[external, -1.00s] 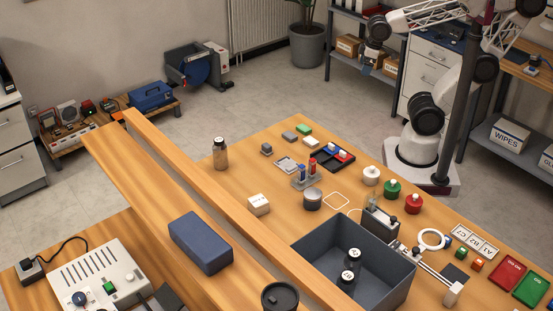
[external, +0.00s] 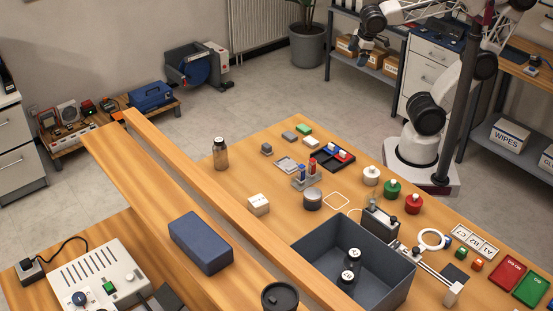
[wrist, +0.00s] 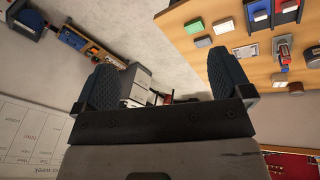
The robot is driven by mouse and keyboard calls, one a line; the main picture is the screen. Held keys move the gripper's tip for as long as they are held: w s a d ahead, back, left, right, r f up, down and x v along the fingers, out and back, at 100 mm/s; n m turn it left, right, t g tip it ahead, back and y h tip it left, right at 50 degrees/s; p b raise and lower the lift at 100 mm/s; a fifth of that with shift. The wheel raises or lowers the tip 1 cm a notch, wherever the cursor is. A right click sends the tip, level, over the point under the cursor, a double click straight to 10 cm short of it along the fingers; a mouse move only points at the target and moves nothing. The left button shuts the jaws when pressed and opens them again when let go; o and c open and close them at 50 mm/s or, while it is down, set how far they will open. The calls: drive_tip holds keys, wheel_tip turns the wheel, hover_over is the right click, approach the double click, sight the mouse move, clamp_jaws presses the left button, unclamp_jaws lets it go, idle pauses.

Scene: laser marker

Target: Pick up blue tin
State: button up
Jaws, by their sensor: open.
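No round blue tin stands out clearly. A small blue piece with a white top (external: 331,148) sits in the black tray (external: 322,156) beside a red one; I cannot tell whether it is a tin. It also shows in the wrist view (wrist: 289,5) at the upper right. A larger dark blue oblong box (external: 200,243) lies on the wooden ledge at the front left. My gripper (external: 372,49) is in the air beyond the table, apart from all these objects. In the wrist view my gripper (wrist: 165,80) has its fingers wide apart with nothing between them.
White (external: 371,176), green (external: 391,189) and red (external: 413,204) knobbed pots line the table's right side. A grey bin (external: 385,285) holds dark bottles. A brown bottle (external: 220,155) stands upright at the left edge. A dark post (external: 462,120) rises near my base.

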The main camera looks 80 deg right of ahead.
drive_tip(key=w+a+r+n+t+h, duration=0.1)
drive_tip(key=w+a+n+t+h, duration=0.1)
drive_tip(key=w+a+n, duration=0.65)
drive_tip(key=n+t+y, duration=0.8)
drive_tip(key=n, duration=1.9)
hover_over(320, 191)
drive_tip(key=s+d, duration=0.1)
drive_tip(key=s, duration=0.3)
drive_tip(key=f, duration=2.6)
drive_tip(key=shift+s+d+f, duration=0.15)
drive_tip(key=shift+d+f, duration=0.1)
drive_tip(key=shift+f, duration=0.5)
drive_tip(key=shift+x, duration=1.25)
